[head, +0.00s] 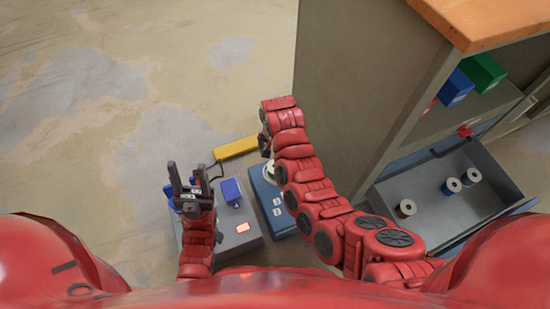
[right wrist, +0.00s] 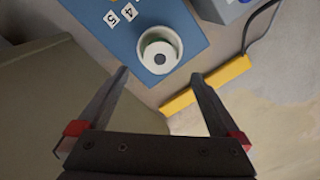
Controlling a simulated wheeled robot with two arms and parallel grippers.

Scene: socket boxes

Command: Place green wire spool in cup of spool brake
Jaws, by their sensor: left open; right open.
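The spool brake's cup (right wrist: 144,40) is a white round cup on a blue board (right wrist: 190,28). Inside it sits a spool with a pale green tint and a dark centre hole (right wrist: 160,58), seen from above. My right gripper (right wrist: 159,76) is open and empty, its two fingers apart just beside the cup. In the head view the cup (head: 268,172) is partly hidden by my right arm, and the right fingers are not clear there. My left gripper (head: 185,166) is open, fingers pointing up, over the left part of a grey box.
A grey box (head: 243,241) with a blue socket (head: 231,190) stands left of the blue board. A yellow bar (head: 236,148) lies behind it. At right, a cabinet (head: 350,80) stands close to my right arm, with an open drawer (head: 432,228) holding white and blue spools.

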